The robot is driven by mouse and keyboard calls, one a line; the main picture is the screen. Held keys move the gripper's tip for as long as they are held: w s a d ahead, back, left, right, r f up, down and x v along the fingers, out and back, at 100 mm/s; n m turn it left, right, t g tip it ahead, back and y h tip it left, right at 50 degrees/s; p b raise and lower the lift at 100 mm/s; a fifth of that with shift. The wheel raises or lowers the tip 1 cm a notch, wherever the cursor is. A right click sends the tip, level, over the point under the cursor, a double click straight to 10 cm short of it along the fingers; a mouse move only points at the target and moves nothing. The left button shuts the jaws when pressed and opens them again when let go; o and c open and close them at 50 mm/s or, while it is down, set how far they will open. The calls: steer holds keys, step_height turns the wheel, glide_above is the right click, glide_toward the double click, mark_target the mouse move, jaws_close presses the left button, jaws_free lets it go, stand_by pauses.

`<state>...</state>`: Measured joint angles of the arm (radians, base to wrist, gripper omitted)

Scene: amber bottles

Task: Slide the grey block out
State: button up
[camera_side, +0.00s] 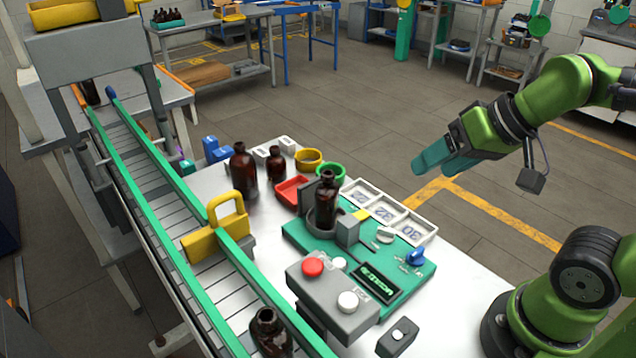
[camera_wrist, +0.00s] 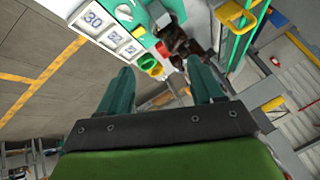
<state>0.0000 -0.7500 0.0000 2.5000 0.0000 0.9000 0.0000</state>
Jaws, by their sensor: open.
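The grey block (camera_side: 347,229) sits on the green board (camera_side: 296,232), right beside an amber bottle (camera_side: 327,195) standing upright in a grey ring-shaped holder (camera_side: 311,222). A small yellow piece (camera_side: 361,214) is at the block's right side. I cannot tell whether the block touches the bottle. My gripper (camera_side: 431,167) has teal fingers and is up in the air, right of the board and well apart from the block. In the wrist view its two fingers (camera_wrist: 160,84) are spread with nothing between them.
A white tray (camera_side: 405,215) with numbered compartments lies behind the board. A grey box with a red button (camera_side: 312,267) stands in front. More amber bottles (camera_side: 243,169), a red bin (camera_side: 291,190) and a green-railed conveyor (camera_side: 160,182) with a yellow gate (camera_side: 229,212) are to the left.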

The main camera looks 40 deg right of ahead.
steer(key=shift+f, duration=0.1)
steer(key=shift+c, duration=0.4)
steer(key=n+g+h, duration=0.2)
steer(key=n+g, duration=0.2)
steer(key=g, duration=0.3)
glide_above(349, 220)
steer(key=shift+f, duration=1.65)
step_height(349, 220, down, 16)
steer(key=shift+f, duration=0.1)
